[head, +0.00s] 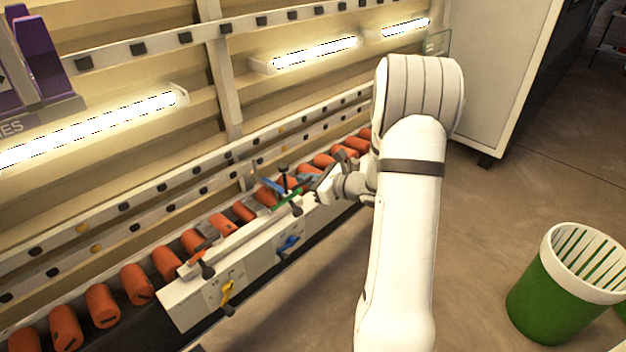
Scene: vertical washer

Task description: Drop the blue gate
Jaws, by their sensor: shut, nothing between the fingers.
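The blue gate (273,186) is a small blue bar at the roller conveyor, beside a green bar (287,198) and a black-knobbed post. It looks tilted, but its exact pose is too small to tell. My gripper (318,182) is just right of these bars, at the end of my white arm. It is shut with nothing visible in it. The gripper and wrist partly hide the rollers behind. A blue handle (289,243) sits lower on the white front panel (262,262); a link to the gate cannot be seen.
Orange rollers (136,284) run diagonally along the conveyor. A yellow handle (227,292) and an orange bar (196,257) are at the panel's left end. Lit lamps (315,52) line the wall. A green bin (556,300) stands on open floor at right.

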